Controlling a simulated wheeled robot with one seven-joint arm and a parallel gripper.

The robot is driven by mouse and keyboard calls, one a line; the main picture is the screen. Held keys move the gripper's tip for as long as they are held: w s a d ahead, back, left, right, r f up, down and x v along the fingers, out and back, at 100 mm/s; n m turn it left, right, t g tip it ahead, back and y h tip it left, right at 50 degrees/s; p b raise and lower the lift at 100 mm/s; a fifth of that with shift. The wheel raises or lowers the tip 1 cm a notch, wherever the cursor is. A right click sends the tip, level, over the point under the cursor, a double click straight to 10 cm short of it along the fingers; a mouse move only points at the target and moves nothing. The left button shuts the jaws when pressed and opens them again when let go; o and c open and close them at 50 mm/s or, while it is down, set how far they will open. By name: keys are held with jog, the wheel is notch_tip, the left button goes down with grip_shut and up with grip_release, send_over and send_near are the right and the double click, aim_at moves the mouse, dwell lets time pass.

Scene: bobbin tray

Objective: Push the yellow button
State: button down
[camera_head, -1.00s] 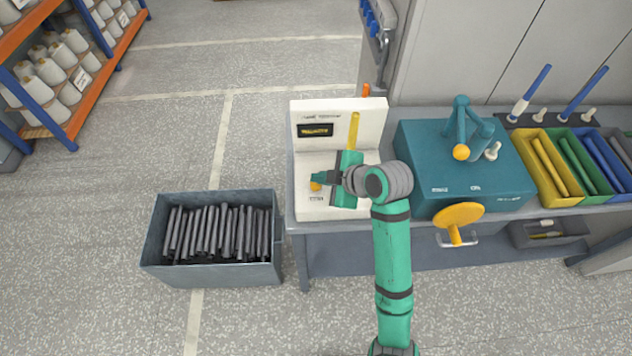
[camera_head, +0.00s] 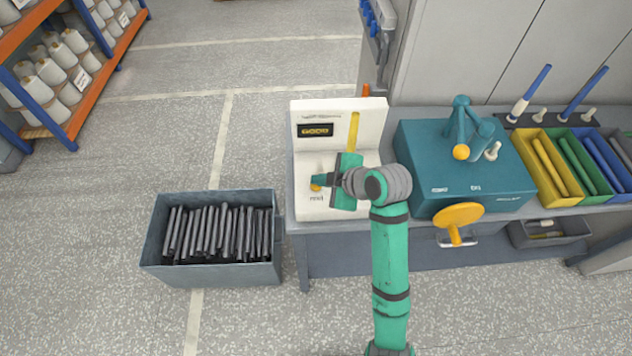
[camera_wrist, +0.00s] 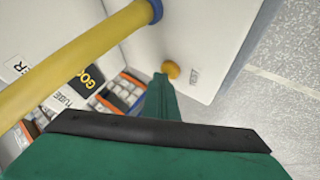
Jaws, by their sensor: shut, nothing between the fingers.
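The round yellow-orange button (camera_head: 315,187) is on the lower left of the white tester (camera_head: 301,165). It also shows in the wrist view (camera_wrist: 171,70), beside a small printed label. My gripper (camera_head: 318,180) is shut and empty, its green fingertips (camera_wrist: 160,80) right at the button in both views. The fingertips overlap part of the button, and I cannot tell whether they press it. A dark display (camera_head: 318,130) on the tester's upright panel shows short yellow lettering, seen partly as "GOO" in the wrist view (camera_wrist: 84,81).
A yellow tube (camera_head: 353,132) stands upright in the tester, and crosses the upper left of the wrist view. A teal machine (camera_head: 430,150) with a yellow handwheel (camera_head: 459,214) stands to the right. A grey bin (camera_head: 215,270) of dark tubes is at the left.

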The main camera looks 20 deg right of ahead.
aim_at(319, 187)
jog(key=shift+r, duration=0.9)
jog(key=shift+r, duration=2.5)
